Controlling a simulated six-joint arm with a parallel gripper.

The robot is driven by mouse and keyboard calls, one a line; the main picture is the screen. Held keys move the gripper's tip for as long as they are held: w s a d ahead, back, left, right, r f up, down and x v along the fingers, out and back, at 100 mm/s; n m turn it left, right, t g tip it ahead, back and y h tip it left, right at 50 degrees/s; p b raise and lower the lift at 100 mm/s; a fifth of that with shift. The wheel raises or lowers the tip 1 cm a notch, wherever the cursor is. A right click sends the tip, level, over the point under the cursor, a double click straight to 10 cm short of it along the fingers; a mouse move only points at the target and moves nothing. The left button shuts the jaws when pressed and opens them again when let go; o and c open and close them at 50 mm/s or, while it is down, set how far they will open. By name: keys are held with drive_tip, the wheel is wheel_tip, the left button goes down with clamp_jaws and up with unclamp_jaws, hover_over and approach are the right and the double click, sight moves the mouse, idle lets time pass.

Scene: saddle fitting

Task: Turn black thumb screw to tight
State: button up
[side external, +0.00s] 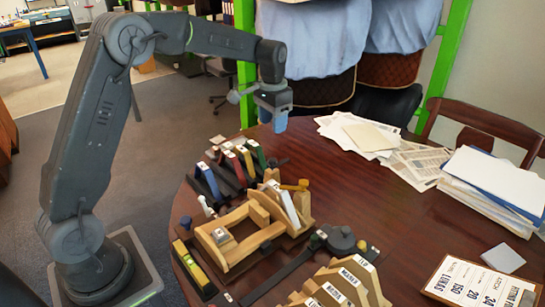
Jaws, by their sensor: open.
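My gripper (279,119) hangs above the far edge of the table, pointing down. It is open and empty, well above the tools and apart from them. A dark round disc with a small raised knob (342,237) lies at the end of a long black bar, right of the wooden frame.
A rack of coloured-handled tools (232,165) stands behind the frame. A yellow level (192,268) lies at its left. Labelled wooden blocks (345,283) are at the front. Papers (365,137) and a folder stack (490,180) cover the right side. The table between tools and papers is clear.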

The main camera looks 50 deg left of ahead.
sight(273, 159)
wheel_tip(273, 159, down, 12)
drive_tip(key=shift+r, duration=0.1)
idle(0.4)
drive_tip(key=c, duration=0.9)
